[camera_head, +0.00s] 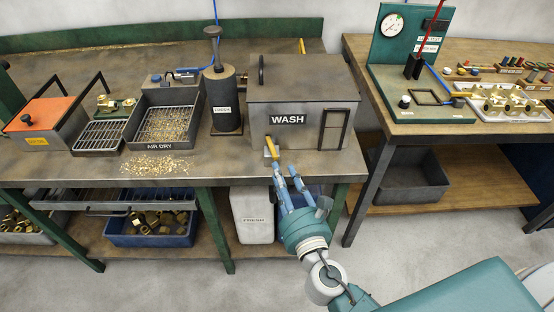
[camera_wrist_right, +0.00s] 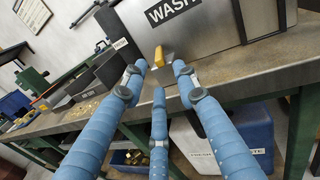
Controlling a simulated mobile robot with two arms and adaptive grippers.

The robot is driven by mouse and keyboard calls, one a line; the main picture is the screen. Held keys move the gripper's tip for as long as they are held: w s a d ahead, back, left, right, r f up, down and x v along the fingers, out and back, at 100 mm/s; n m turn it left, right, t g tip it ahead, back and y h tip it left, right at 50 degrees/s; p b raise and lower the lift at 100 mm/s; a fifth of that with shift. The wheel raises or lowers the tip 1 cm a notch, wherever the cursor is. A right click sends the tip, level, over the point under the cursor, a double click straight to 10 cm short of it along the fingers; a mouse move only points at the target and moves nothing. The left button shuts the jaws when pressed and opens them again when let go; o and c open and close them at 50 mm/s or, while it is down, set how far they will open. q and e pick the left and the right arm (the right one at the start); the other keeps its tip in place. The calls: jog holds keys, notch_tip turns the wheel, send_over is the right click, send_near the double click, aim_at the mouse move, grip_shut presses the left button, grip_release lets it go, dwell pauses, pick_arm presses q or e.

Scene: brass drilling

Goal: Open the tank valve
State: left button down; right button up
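The grey wash tank (camera_head: 300,92) with its "WASH" label stands on the workbench at the middle of the head view. A small yellow valve lever (camera_head: 271,146) sticks out low on its front, left of centre. The lever also shows in the right wrist view (camera_wrist_right: 159,56). My right gripper (camera_head: 284,172) has its blue fingers pointing at the lever from the front. In the right wrist view the fingers (camera_wrist_right: 159,76) are spread and empty, with the lever just beyond and between their tips. Whether any finger touches it I cannot tell. My left gripper is not in view.
The bench front edge (camera_head: 170,181) lies just below the lever. Left of the tank stand a dark "FRESH" canister (camera_head: 222,98) and the air dry basket (camera_head: 165,118). A white bin (camera_head: 252,214) stands under the bench. A second table (camera_head: 480,52) is at the right.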

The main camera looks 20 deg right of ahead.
aim_at(276, 159)
jog(key=shift+w+p, duration=0.35)
jog(key=shift+w, duration=2.05)
